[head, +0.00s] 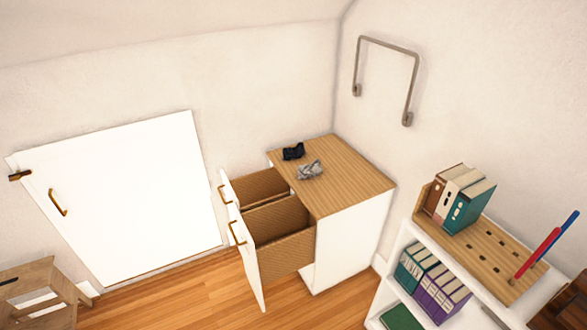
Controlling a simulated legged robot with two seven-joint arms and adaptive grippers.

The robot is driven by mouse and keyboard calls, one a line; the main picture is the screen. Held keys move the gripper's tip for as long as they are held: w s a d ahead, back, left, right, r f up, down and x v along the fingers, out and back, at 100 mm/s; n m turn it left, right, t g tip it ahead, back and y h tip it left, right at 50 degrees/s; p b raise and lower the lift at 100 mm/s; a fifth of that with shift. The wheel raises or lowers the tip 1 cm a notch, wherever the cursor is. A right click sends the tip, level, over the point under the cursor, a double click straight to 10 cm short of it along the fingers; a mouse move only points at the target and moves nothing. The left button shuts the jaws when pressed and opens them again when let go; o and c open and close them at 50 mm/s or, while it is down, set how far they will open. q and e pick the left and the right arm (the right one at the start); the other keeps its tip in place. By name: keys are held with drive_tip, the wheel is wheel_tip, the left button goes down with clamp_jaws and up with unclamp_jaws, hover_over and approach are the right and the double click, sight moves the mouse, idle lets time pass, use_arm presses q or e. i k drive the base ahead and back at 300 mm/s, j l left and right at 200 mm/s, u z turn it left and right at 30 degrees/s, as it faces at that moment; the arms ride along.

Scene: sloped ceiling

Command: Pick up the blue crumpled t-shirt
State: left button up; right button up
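A small dark, crumpled item (293,152), blue-black in colour, lies on the wooden top of the white cabinet (345,178) near its back left edge. It may be the blue t-shirt, but it is too small to be sure. A grey crumpled item (310,170) lies just in front of it to the right. Neither of my grippers is in view.
A white shelf unit (398,240) with books and binders stands at right. A low white door (130,195) and wooden stool (40,280) are at left. Wooden floor (195,290) between is clear.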

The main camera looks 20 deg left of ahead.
sight(296, 152)
drive_tip(key=i+j+z, duration=0.1)
drive_tip(key=j, duration=0.35)
drive_tip(key=i+j, duration=0.2)
drive_tip(key=j, duration=0.25)
drive_tip(key=i+j+z, duration=0.15)
drive_tip(key=j, duration=0.3)
drive_tip(key=i+j+z, duration=0.1)
drive_tip(key=j, duration=0.4)
drive_tip(key=i+j+z, duration=0.1)
drive_tip(key=j, duration=0.4)
